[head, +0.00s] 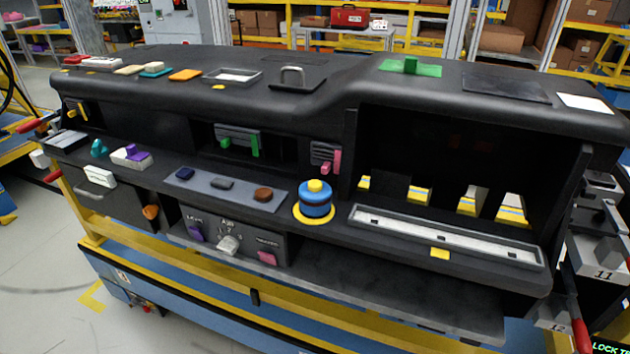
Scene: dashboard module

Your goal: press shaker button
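A blue cylinder with dark bands (315,204) stands upright on the front ledge of the black dashboard module, right of the middle. A round yellow button-like cap (315,186) sits on its top, and a yellow ring (299,216) surrounds its base. It may be the shaker, but no label shows on it. Nothing touches it or covers its cap. Neither of my grippers shows in the head view.
Left of the cylinder is a grey panel (203,187) with several small knobs. To its right are a long grey tray (400,224) and an open recess. Coloured pieces lie on the module's top (330,75). Red-handled parts (578,335) flank both ends. The space above the ledge looks clear.

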